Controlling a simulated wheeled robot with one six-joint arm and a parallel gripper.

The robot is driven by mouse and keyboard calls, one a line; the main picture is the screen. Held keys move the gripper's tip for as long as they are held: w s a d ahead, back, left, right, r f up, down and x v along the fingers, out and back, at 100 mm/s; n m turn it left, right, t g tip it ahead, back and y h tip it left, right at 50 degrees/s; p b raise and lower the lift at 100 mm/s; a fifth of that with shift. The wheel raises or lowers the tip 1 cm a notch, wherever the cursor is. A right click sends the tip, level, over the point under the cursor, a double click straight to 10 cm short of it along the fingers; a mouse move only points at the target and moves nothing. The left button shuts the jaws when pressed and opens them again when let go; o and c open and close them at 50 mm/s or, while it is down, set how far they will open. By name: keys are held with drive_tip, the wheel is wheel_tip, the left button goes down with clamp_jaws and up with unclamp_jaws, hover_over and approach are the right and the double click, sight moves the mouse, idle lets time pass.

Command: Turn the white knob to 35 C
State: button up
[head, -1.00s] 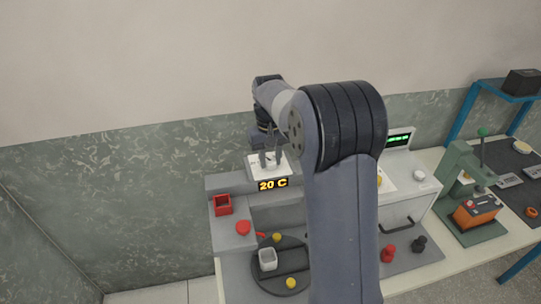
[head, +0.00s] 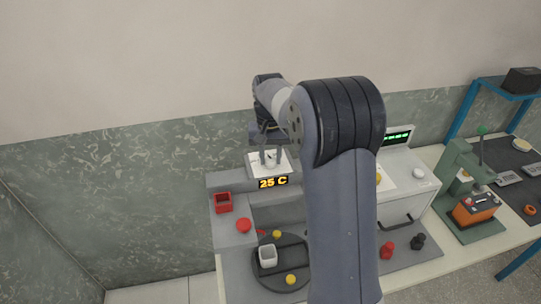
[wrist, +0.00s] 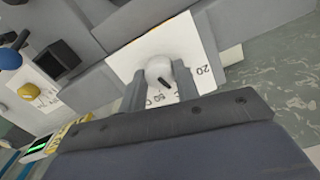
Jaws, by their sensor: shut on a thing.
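The white knob (wrist: 158,70) has a dark pointer mark and sits on a white dial plate (wrist: 128,62) with printed numbers. In the wrist view my gripper (wrist: 160,78) has one finger on each side of the knob and is shut on it. In the head view my gripper (head: 270,158) reaches down onto the dial plate (head: 256,168) at the top of the grey station. The display (head: 273,182) below the dial reads 25 C in yellow. The fingers partly hide the knob in the head view, and my gripper's body covers part of the dial in the wrist view.
A red open box (head: 223,203) and a red button (head: 244,226) are left of the display. A dark round plate (head: 270,280) with a white cup (head: 267,256) and yellow pieces lies below. An orange battery (head: 475,209) stands in a green press at right.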

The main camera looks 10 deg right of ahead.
sight(270, 159)
drive_tip(key=o, duration=1)
drive_tip(key=shift+c, duration=0.2)
wheel_tip(270, 159, up, 11)
drive_tip(key=b, duration=0.1)
drive_tip(key=shift+f, duration=0.1)
wheel_tip(270, 159, down, 11)
drive_tip(key=shift+r+p, duration=0.1)
drive_tip(key=shift+p, duration=0.4)
